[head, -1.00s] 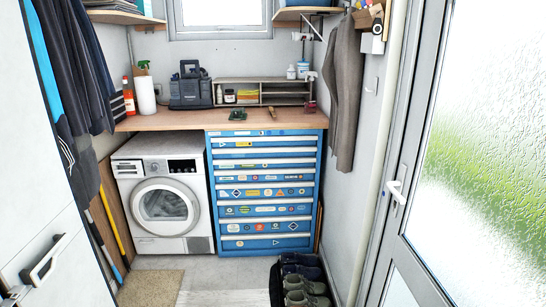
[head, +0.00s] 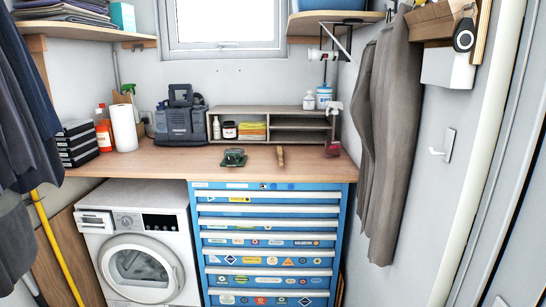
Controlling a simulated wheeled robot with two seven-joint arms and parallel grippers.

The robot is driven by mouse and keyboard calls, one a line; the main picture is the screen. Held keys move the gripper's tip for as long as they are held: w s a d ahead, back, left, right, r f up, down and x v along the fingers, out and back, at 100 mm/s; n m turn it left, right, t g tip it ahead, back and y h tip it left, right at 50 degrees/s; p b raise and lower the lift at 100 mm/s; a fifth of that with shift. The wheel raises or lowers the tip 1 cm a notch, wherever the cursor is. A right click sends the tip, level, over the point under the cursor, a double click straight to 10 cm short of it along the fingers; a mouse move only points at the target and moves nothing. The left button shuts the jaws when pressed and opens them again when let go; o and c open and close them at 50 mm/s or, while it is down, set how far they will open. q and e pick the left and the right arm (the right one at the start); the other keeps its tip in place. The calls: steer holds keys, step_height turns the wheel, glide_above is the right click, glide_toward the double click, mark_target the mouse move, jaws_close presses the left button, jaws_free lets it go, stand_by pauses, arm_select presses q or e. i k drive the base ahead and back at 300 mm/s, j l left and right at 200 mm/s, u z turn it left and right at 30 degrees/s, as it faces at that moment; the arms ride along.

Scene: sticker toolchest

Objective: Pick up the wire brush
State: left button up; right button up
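A narrow tan, wood-coloured object (head: 280,156), which looks like the wire brush, lies on the wooden worktop (head: 180,163) above the blue drawer chest. It points roughly from front to back. Its bristles are too small to make out. Neither of my grippers shows in the head view, and nothing touches the brush.
A green tool (head: 234,157) lies left of the brush, and a small red object (head: 332,149) is to its right. A wooden shelf unit (head: 270,112) stands behind. The blue drawer chest (head: 268,240) and a washing machine (head: 143,245) are below. Hanging clothes (head: 385,140) flank the right side.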

mark_target(280, 149)
steer(key=u, duration=0.3)
steer(key=i+j+u, duration=0.15)
steer(key=j, duration=0.35)
steer(key=i+j+u, duration=0.2)
steer(key=i+j, duration=0.2)
steer(key=i+j+z, duration=0.15)
steer(key=i+z, duration=0.25)
steer(key=i+j+z, duration=0.4)
steer(key=i+l, duration=0.1)
